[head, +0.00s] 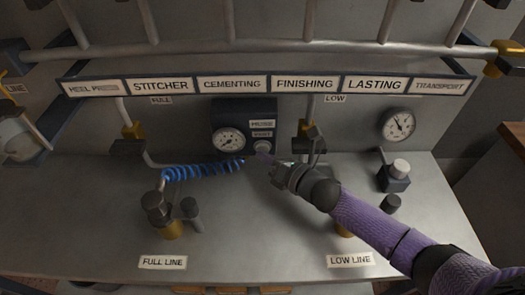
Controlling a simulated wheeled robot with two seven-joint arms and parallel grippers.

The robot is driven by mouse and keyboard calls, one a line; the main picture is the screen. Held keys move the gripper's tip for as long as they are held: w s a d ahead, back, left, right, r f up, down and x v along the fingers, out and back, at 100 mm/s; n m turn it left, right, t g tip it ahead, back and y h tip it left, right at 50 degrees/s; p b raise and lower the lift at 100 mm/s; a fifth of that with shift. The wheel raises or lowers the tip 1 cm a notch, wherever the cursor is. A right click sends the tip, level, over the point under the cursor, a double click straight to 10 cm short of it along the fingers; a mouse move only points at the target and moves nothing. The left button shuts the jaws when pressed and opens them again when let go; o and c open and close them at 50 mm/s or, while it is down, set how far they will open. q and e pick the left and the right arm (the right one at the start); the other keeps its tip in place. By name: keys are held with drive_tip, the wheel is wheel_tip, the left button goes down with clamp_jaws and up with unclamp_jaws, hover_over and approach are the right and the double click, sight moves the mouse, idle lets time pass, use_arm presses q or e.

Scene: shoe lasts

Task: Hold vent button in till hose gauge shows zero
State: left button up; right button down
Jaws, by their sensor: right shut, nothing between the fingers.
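The dark gauge box (215,117) stands at the back middle of the bench, with a round hose gauge (229,141) on its face. Its needle is too small to read surely. A pale round vent button (263,146) sits under small labels on the box's right side. My right gripper (264,158) is shut and empty, with its tips just below and in front of the button. I cannot tell whether they touch it. A blue coiled hose (203,170) runs from the full line fitting (158,208) towards the box. My left gripper is not in view.
Another gauge (398,125) hangs at the back right above a dark valve with a pale knob (399,166). Labels read FULL LINE (162,262) and LOW LINE (350,260). My right forearm covers part of the low line fitting. The bench's front middle is clear.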

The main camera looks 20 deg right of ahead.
use_arm(q)
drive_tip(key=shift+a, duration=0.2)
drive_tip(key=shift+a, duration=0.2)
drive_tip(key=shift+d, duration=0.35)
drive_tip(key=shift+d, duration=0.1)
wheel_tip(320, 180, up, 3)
drive_tip(key=p, duration=0.2)
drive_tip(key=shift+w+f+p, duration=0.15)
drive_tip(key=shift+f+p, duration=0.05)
drive_tip(key=shift+p, duration=0.1)
use_arm(e)
drive_tip(key=s+a, duration=0.2)
drive_tip(key=s, duration=0.4)
drive_tip(key=shift+s, duration=0.35)
